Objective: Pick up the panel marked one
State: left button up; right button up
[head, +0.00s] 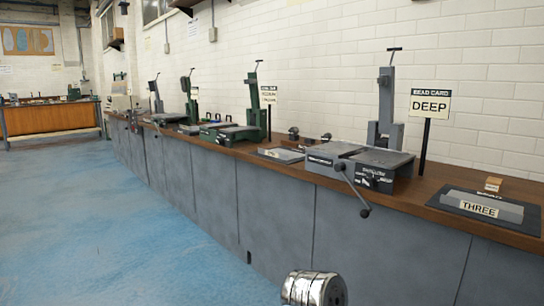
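No panel that I can read as marked one shows in the head view. A grey panel labelled THREE (483,206) lies on a dark mat at the right end of the bench. Another flat light plate (281,154) lies farther left on the bench, and its marking is too small to read. Neither gripper is in view. A shiny metal cylinder at the bottom edge seems to be part of my own arm.
A long wooden-topped bench (437,195) with grey fronts runs along the white brick wall. A grey machine (360,160) with a protruding lever and a DEEP sign (431,104) stand on it. Green machines (251,110) stand farther left. The blue floor (85,215) is clear.

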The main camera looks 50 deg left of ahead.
aim_at(284, 155)
jog(key=u, duration=1.55)
jog(key=i+j+z, duration=0.1)
jog(key=z, duration=0.6)
jog(key=i+j+z, duration=0.15)
jog(key=j+z, duration=0.15)
jog(key=i+j+z, duration=0.1)
jog(key=j+z, duration=0.55)
jog(key=j, duration=0.2)
